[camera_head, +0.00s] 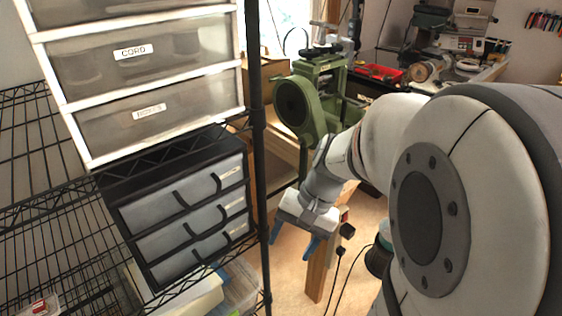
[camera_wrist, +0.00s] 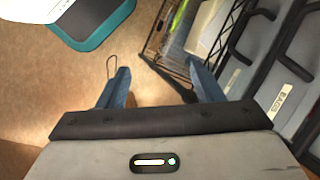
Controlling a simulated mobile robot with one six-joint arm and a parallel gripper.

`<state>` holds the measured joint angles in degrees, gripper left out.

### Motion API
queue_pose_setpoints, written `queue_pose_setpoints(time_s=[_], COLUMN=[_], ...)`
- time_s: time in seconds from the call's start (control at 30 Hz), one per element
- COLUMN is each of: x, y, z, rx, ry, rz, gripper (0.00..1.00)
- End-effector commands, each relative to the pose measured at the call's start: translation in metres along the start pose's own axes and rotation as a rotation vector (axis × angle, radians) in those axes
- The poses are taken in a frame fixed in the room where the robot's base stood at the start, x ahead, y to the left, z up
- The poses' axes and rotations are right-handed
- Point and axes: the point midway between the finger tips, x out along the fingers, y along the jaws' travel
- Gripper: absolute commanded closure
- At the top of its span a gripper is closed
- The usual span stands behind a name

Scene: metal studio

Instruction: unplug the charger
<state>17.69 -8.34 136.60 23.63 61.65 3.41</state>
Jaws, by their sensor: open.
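A small black charger (camera_head: 347,230) sits at the upper part of a wooden post (camera_head: 319,268), just right of my gripper in the head view. A second small black plug-like piece (camera_head: 340,251) is just below it, with dark cords running down. I cannot tell how either is attached. My gripper (camera_head: 293,243) points down with its two blue fingers apart and nothing between them. It appears left of the charger, not touching it. In the wrist view my open fingers (camera_wrist: 161,86) have only floor and part of a rack beyond them; I cannot make out the charger there.
A black wire rack (camera_head: 262,150) with drawer units (camera_head: 185,210) stands close on the left; its shelf edge also shows in the wrist view (camera_wrist: 172,80). A green machine (camera_head: 315,95) stands behind my arm. Brown floor (camera_head: 285,285) is open below.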

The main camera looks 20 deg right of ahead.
Motion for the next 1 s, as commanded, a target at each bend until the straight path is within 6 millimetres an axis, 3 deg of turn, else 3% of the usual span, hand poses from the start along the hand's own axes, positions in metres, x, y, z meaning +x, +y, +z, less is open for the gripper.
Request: queue_pose_setpoints(time_s=[0.03, 0.17, 0.33, 0.5, 0.6, 0.8, 1.0], x=[0.033, 0.068, 0.104, 0.132, 0.143, 0.157, 0.160], y=[0.013, 0.027, 0.067, 0.142, 0.190, 0.262, 0.287], z=[-0.023, -0.072, -0.153, -0.237, -0.272, -0.309, -0.318], rx=[0.137, 0.449, 0.828, 1.148, 1.276, 1.416, 1.454], ry=[-0.062, -0.200, -0.346, -0.445, -0.471, -0.486, -0.484], rz=[-0.073, -0.289, -0.622, -0.998, -1.192, -1.457, -1.545], gripper=[0.40, 0.40, 0.40, 0.40, 0.40, 0.40, 0.40])
